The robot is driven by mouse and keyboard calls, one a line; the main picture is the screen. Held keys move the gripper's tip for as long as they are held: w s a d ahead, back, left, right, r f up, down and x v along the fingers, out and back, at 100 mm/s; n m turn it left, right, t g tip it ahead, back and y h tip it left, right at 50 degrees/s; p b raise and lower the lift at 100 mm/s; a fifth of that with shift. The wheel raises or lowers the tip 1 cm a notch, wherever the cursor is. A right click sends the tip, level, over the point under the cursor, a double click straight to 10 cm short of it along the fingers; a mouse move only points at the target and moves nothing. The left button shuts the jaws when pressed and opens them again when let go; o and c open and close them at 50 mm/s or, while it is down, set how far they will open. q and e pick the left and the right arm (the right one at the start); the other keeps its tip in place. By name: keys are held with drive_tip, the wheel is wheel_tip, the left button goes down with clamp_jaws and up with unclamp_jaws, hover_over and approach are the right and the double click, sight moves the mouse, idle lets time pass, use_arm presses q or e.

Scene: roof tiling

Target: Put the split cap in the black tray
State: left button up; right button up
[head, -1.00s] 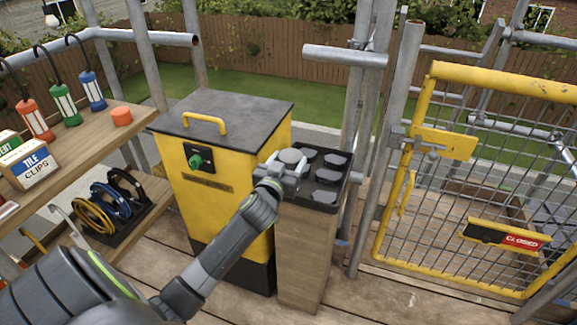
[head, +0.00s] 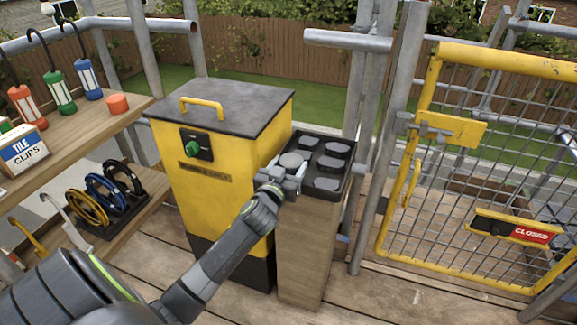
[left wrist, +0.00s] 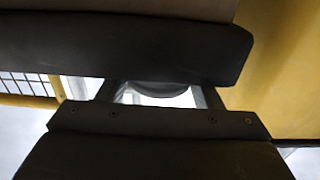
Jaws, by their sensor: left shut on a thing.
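The black tray (head: 345,170) sits on top of a wooden post, to the right of a yellow bin, with several grey round-edged pieces in its hollows. My left gripper (head: 284,174) is at the tray's left side, shut on a grey round cap (head: 291,159), which I take for the split cap. The cap is level with or just over the tray's near-left part; I cannot tell if it touches. In the left wrist view the cap's dark rounded edge (left wrist: 160,89) shows between the fingers, near a dark slab like the tray (left wrist: 120,45). No split is visible. My right gripper is out of view.
The yellow bin (head: 222,190) with a dark lid stands close left of the post. A yellow mesh gate (head: 470,170) with a closed sign is at right. A shelf (head: 90,140) at left holds lamps, a clips box and an orange piece. Scaffold poles stand behind the tray.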

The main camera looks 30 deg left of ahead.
use_arm(q)
drive_tip(key=shift+f, duration=0.1)
drive_tip(key=shift+f+b, duration=0.55)
drive_tip(key=shift+f, duration=0.05)
idle(0.4)
